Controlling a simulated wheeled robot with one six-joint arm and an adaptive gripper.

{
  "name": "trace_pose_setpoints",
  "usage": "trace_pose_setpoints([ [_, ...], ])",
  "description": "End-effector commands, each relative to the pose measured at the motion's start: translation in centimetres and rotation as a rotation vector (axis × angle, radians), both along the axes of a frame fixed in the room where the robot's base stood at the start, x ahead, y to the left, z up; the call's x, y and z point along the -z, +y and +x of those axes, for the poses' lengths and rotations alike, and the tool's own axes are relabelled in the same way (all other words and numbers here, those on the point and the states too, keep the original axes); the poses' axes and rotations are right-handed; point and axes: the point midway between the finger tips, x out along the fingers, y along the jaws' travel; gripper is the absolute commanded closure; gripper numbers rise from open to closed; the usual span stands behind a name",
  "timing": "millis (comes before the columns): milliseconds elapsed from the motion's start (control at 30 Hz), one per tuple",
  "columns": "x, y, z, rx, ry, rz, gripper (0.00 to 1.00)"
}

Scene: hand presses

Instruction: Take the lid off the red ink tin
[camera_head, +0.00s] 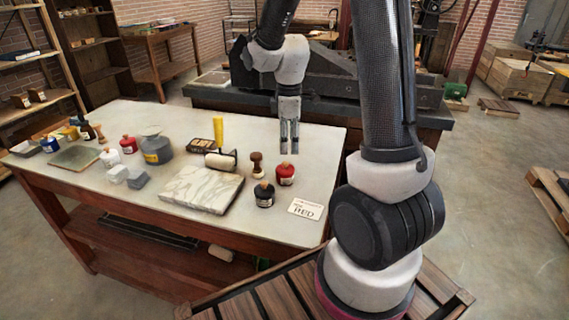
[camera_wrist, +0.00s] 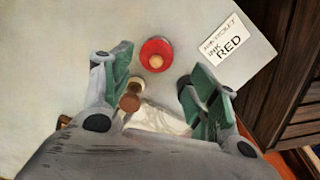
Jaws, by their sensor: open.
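A red ink tin (camera_head: 285,175) stands upright on the right part of the pale table, its lid on with a small knob on top. In the wrist view I see the red tin (camera_wrist: 148,47) from above, with a round tan knob on its lid (camera_wrist: 156,62). My gripper (camera_head: 289,151) points down above the table, near the red tin and apart from it. In the wrist view my gripper (camera_wrist: 158,75) is open and empty, and the tin lies a little beyond its fingertips. A card reading RED (camera_wrist: 226,42) lies beside the tin.
A wooden stamp-like handle (camera_head: 257,165) stands left of the tin, close to a finger in the wrist view. A black tin (camera_head: 264,194) stands in front left. A marble slab (camera_head: 202,189), a roller (camera_head: 221,160) and another red tin (camera_head: 129,145) are farther left.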

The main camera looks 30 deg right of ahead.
Motion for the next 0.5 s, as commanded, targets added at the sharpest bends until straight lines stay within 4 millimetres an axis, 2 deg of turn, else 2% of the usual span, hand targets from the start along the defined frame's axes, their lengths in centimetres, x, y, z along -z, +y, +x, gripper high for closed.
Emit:
trace_pose_setpoints([
  [233, 0.4, 0.0, 0.2, -0.094, -0.009, 0.001, 0.41],
  [500, 3.6, 0.3, 0.4, -0.099, -0.005, 0.0, 0.41],
])
